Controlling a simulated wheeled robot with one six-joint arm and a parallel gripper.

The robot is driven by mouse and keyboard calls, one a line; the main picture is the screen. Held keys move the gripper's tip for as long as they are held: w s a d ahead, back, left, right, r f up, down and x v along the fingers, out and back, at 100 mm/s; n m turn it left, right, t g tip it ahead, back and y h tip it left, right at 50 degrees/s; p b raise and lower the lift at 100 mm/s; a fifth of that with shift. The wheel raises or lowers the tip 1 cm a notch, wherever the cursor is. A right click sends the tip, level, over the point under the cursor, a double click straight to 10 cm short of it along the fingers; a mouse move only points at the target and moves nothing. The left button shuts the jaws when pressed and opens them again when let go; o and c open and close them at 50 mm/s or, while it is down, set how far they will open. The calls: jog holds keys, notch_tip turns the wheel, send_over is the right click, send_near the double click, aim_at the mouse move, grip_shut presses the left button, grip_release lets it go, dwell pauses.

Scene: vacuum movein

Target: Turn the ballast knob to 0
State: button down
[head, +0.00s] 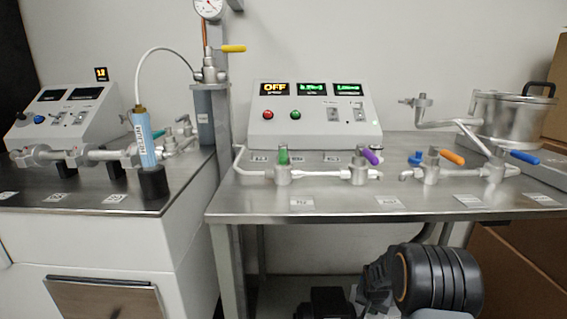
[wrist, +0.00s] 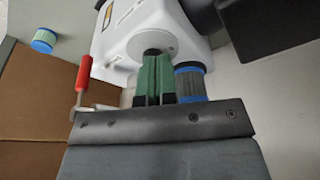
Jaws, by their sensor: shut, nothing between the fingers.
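The wrist view shows a white pump-like housing with a pale round disc (wrist: 168,38) on its face, which looks like the ballast knob's place. My gripper (wrist: 155,62) has two green fingers, shut with nothing held, their tips at the disc's lower edge in this view. A dark round spot shows right at the tips; I cannot tell whether the fingers touch it. The fingers hide part of the disc, and no scale or 0 mark is readable. The head view does not show the gripper or the knob clearly.
A red-handled lever (wrist: 84,75) is at left, and another blue-topped cylinder (wrist: 42,40) stands farther off. In the head view, a dark ribbed cylinder (head: 445,278) sits under the steel bench (head: 340,205).

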jog(key=shift+s+b+x, duration=0.2)
jog(key=shift+b+x, duration=0.3)
jog(key=shift+x, duration=0.45)
jog(key=shift+a+f, duration=0.1)
jog(key=shift+f, duration=0.15)
